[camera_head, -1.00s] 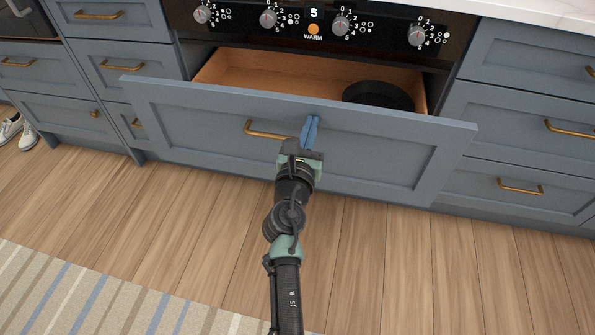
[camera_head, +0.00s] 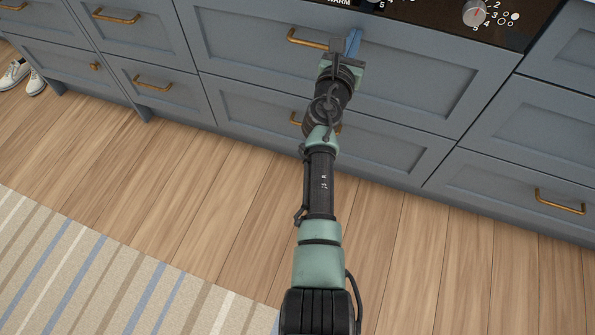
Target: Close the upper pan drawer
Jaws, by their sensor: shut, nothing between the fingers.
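The upper pan drawer (camera_head: 425,80) is a wide blue-grey front below the black control panel. Its front looks flush with the cabinet faces around it, and its inside is hidden. Its brass handle (camera_head: 305,40) lies just left of my fingertips. My gripper (camera_head: 354,40) is shut and empty, with its blue fingers against or very close to the drawer front, right of the handle. I cannot tell whether they touch it.
A lower drawer (camera_head: 385,150) sits below, its handle partly hidden by my arm. More drawers (camera_head: 530,195) flank both sides. A striped rug (camera_head: 90,275) lies at lower left and white shoes (camera_head: 22,78) stand at far left. The wooden floor (camera_head: 430,270) is clear.

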